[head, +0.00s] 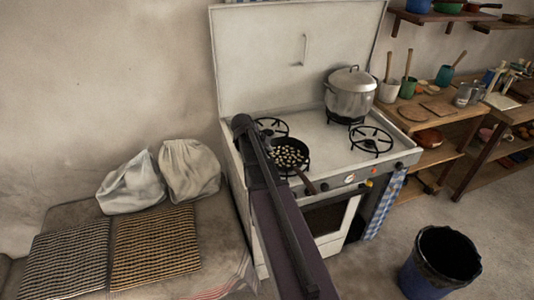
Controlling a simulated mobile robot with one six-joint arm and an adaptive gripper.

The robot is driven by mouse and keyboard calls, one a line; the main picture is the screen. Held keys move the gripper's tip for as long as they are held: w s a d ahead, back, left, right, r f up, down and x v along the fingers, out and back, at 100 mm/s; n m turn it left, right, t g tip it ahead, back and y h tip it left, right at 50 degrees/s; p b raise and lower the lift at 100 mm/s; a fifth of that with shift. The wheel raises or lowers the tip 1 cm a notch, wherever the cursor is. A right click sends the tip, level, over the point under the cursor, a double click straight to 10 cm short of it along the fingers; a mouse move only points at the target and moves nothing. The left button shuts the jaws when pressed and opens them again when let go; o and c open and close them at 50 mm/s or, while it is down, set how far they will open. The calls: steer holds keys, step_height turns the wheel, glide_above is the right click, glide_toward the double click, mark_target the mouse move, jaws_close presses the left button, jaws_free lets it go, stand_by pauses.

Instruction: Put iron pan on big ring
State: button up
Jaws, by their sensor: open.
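A dark iron pan (305,166) holding several pale round pieces sits at the front left of the white stove's top, over the front left burner position. Its handle (307,183) points toward the stove's front edge. An empty black ring (372,140) at the front right looks the largest of the bare ones. Another empty ring (271,127) is at the back left, partly behind my arm. My arm reaches up from the bottom over the stove's left side, beside the pan. I cannot make out my gripper's fingers; no grip on the pan shows.
A lidded metal pot (351,98) stands on the back right ring. The stove lid (262,60) is raised behind. A bench with woven mats (155,245) and pale sacks (190,170) is left. A dark bin (415,280) stands front right; wooden shelves (430,124) hold utensils. Stove top between rings is clear.

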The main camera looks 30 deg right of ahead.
steer(key=s+a+f+n+y, duration=0.1)
steer(key=s+a+n, duration=0.3)
steer(key=a+n, duration=0.5)
steer(key=s+a+n+y, duration=0.3)
steer(key=s+a+n, duration=0.1)
steer(key=a+n, duration=0.6)
steer(key=s+a+f+n+y, duration=0.1)
steer(key=s+a+n+y, duration=0.1)
steer(key=s+a+n, duration=0.3)
steer(key=a+n, duration=0.4)
steer(key=shift+a+f+t, duration=0.3)
steer(key=shift+a+f, duration=0.05)
steer(key=shift+a, duration=0.05)
